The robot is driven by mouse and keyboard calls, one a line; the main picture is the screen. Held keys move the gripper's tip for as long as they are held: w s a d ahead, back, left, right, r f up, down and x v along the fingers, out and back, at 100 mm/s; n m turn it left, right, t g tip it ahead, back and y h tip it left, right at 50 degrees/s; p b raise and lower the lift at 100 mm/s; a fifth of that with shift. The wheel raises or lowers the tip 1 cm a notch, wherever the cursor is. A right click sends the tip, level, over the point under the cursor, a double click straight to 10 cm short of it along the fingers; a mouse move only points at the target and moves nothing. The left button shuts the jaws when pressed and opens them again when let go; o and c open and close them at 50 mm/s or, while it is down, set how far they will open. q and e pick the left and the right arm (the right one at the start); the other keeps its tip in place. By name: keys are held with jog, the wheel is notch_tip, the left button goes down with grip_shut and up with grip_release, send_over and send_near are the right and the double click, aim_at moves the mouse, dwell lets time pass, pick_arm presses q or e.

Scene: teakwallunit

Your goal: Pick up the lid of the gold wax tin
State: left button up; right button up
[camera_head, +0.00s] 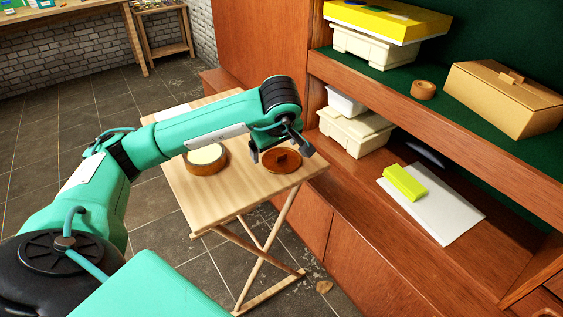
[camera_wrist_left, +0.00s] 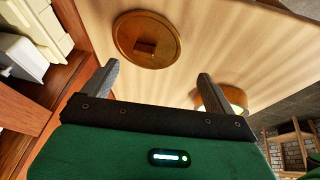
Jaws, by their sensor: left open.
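The lid of the gold wax tin (camera_head: 283,161) is a round brown-gold disc with a small block-shaped handle. It lies flat on the small wooden folding table, and it also shows in the left wrist view (camera_wrist_left: 140,35). The open tin (camera_head: 206,158), with pale wax inside, stands left of the lid; part of it shows behind a finger in the left wrist view (camera_wrist_left: 232,98). My left gripper (camera_head: 280,150) is open and empty, above and close to the lid. In the left wrist view its two fingers (camera_wrist_left: 158,82) point toward the lid. My right gripper is not in view.
The folding table (camera_head: 235,190) has bare wood around both pieces. The wooden wall unit (camera_head: 440,120) rises close on the right, holding cream boxes (camera_head: 357,130), a yellow-green block (camera_head: 404,182) on white sheets, a tape roll (camera_head: 423,89) and a tan box (camera_head: 503,97).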

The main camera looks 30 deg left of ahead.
aim_at(275, 161)
pick_arm(q)
jog(key=x, duration=0.3)
jog(key=b+x, duration=0.1)
jog(key=x, duration=0.1)
jog(key=shift+w+f, duration=0.2)
jog(key=shift+w, duration=0.2)
jog(key=shift+s+d, duration=0.1)
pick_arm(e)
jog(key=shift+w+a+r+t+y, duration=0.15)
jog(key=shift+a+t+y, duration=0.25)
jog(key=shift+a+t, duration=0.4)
pick_arm(q)
jog(key=shift+f, duration=0.1)
jog(key=c, duration=1)
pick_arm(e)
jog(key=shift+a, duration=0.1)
